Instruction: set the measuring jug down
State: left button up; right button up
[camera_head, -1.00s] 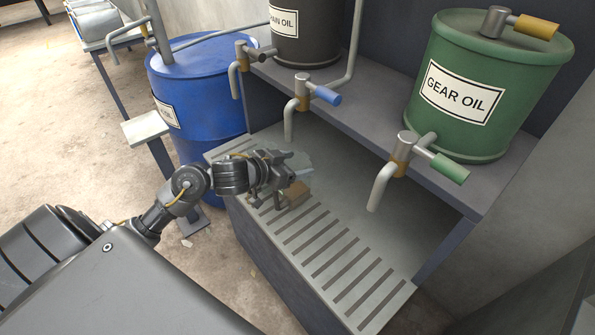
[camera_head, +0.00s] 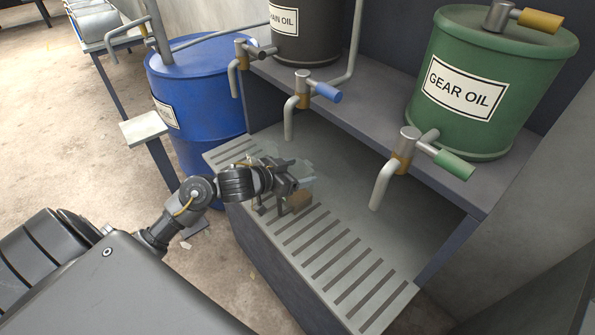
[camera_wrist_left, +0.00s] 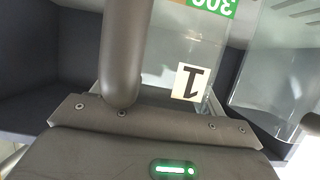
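The measuring jug (camera_head: 305,170) is clear and hard to make out against the grey drip tray (camera_head: 345,262). My left gripper (camera_head: 287,186) is at its near side, over the back left part of the slatted tray, and appears shut on it. In the left wrist view, clear walls with a "1" label (camera_wrist_left: 190,82) and a green "300" label lie beside one dark finger. The other finger is mostly out of that view. A brown block-like part shows just below the gripper. Whether the jug's base touches the slats is hidden. My right gripper is not in view.
Taps with a blue handle (camera_head: 327,92) and a green handle (camera_head: 454,165) hang over the tray from the shelf. A green gear oil drum (camera_head: 480,125) and a dark drum (camera_head: 305,45) stand on it. A blue drum (camera_head: 205,85) stands left. The tray's front slats are clear.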

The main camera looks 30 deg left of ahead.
pick_arm(q)
jog(key=o, duration=0.3)
jog(key=shift+r, duration=0.1)
jog(key=shift+s+r, duration=0.15)
jog(key=shift+s, duration=0.1)
jog(key=p+v, duration=0.1)
jog(key=v, duration=1)
jog(key=shift+s+p, duration=0.25)
jog(key=shift+p, duration=0.1)
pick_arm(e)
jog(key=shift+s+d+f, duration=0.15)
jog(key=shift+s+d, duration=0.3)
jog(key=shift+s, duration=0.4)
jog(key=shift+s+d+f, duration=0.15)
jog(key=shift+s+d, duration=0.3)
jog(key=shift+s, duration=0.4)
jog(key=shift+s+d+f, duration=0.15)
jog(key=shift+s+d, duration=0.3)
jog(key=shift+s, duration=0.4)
pick_arm(q)
jog(key=shift+a+r, duration=0.1)
jog(key=shift+a, duration=0.05)
